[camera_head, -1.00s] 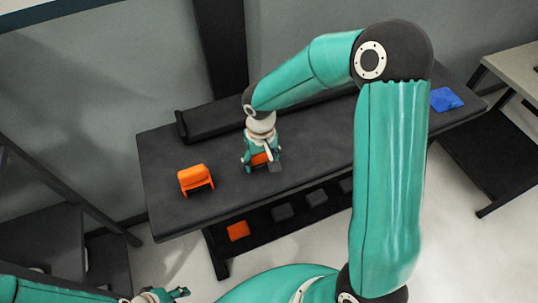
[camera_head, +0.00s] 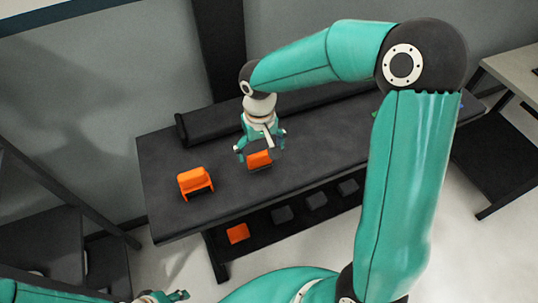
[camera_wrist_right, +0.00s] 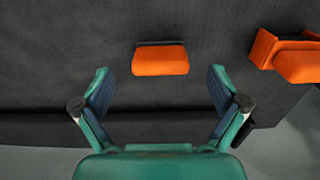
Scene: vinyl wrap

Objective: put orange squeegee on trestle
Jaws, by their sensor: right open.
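The orange squeegee (camera_head: 260,160), a small orange block with a dark edge, lies on the long dark trestle table (camera_head: 320,150). It also shows in the right wrist view (camera_wrist_right: 160,60), flat on the dark top. My right gripper (camera_head: 260,151) is open above the squeegee. In the right wrist view my right gripper (camera_wrist_right: 159,74) has its fingers spread to either side of the squeegee, apart from it. My left gripper (camera_head: 167,296) is at the bottom edge, small and partly cut off, so its jaws are unclear.
A bigger orange object (camera_head: 195,182) stands on the table left of the squeegee. A dark roll (camera_head: 205,122) lies along the back edge. The lower shelf holds another orange block (camera_head: 238,233) and several dark blocks. A light table (camera_head: 515,70) stands at right.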

